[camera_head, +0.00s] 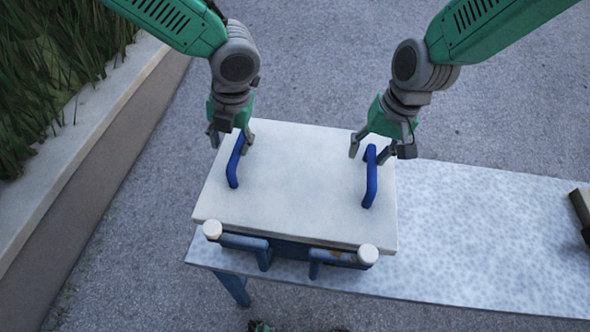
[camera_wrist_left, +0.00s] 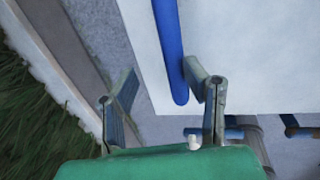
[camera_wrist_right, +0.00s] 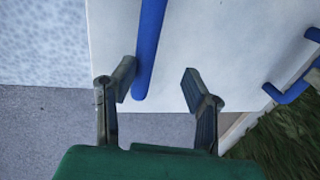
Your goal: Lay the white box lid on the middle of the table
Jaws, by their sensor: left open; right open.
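The white box lid (camera_head: 300,185) lies on a blue box (camera_head: 290,250) at the left end of the table. It carries a left blue handle (camera_head: 235,162) and a right blue handle (camera_head: 370,178). My left gripper (camera_head: 231,138) is open at the far end of the left handle. In the left wrist view this handle (camera_wrist_left: 170,50) appears between the fingers, nearer the right one. My right gripper (camera_head: 370,153) is open at the far end of the right handle. In the right wrist view that handle (camera_wrist_right: 150,45) appears close to the left finger. Neither gripper holds anything.
The speckled table (camera_head: 480,240) is bare right of the box, up to a dark and brown object (camera_head: 581,208) at the right edge. Blue bars with white round ends (camera_head: 368,254) stick out at the box's front. A low wall (camera_head: 95,170) with grass is left.

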